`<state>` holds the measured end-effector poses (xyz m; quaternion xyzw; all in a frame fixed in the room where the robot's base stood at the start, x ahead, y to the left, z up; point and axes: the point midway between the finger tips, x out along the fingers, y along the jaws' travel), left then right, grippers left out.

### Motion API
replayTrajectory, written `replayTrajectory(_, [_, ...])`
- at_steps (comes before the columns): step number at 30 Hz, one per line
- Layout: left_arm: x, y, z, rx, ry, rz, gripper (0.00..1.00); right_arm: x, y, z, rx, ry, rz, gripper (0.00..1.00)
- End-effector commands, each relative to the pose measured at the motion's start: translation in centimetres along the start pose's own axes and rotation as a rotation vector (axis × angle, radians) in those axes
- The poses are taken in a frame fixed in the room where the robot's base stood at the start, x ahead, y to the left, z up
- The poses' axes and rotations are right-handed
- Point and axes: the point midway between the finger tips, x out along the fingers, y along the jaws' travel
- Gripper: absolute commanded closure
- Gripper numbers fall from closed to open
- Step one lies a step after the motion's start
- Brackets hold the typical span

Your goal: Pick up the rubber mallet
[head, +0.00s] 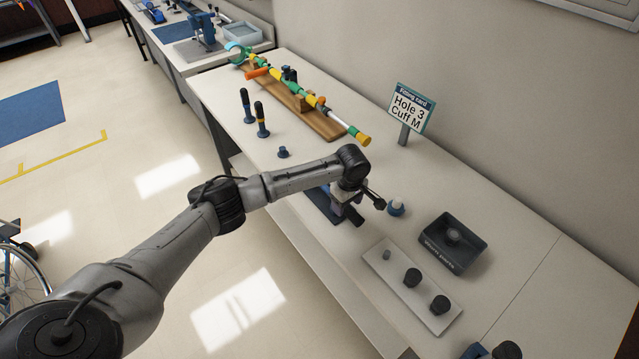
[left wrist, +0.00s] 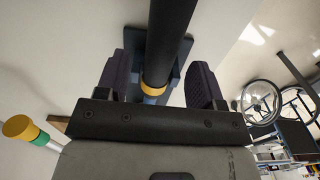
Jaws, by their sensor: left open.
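My left gripper (head: 348,208) is low over the front part of the bench in the head view, partly hidden by its own wrist. In the left wrist view its two dark finger pads (left wrist: 162,82) stand apart, one on each side of a thick black cylinder (left wrist: 168,40) with a yellow band and a blue part below. The cylinder looks like part of the rubber mallet, but its full shape does not show. Behind it is a blue base (left wrist: 178,85), whose edge shows under the gripper in the head view (head: 322,204). My right gripper is not in view.
Two black-and-yellow handles (head: 261,119) stand upright left of the wooden rack (head: 325,124) with a coloured crutch-like pole. A sign (head: 410,108) reads "Hole 3 Cuff M". A dark tray (head: 474,263) and a pale board with dark knobs (head: 389,279) lie to the right.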

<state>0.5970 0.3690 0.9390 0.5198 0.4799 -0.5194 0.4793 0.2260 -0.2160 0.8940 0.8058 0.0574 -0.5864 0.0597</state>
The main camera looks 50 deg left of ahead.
Motion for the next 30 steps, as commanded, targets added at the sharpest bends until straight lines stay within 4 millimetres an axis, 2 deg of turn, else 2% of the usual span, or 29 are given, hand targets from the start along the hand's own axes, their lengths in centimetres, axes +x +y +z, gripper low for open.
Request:
replayTrajectory(1, [0.9,0.0,0.0,0.0,0.001,-0.001,0.38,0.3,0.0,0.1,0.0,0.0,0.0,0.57])
replayTrajectory(6, [2.5,0.0,0.1,0.0,0.0,-0.001,0.38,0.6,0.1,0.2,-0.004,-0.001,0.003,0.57])
replayTrajectory(17, [3.0,0.0,0.1,0.001,-0.001,0.001,0.39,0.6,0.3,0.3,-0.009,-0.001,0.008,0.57])
replayTrajectory(30, [3.0,0.0,0.1,0.0,0.0,0.001,0.81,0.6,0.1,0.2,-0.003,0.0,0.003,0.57])
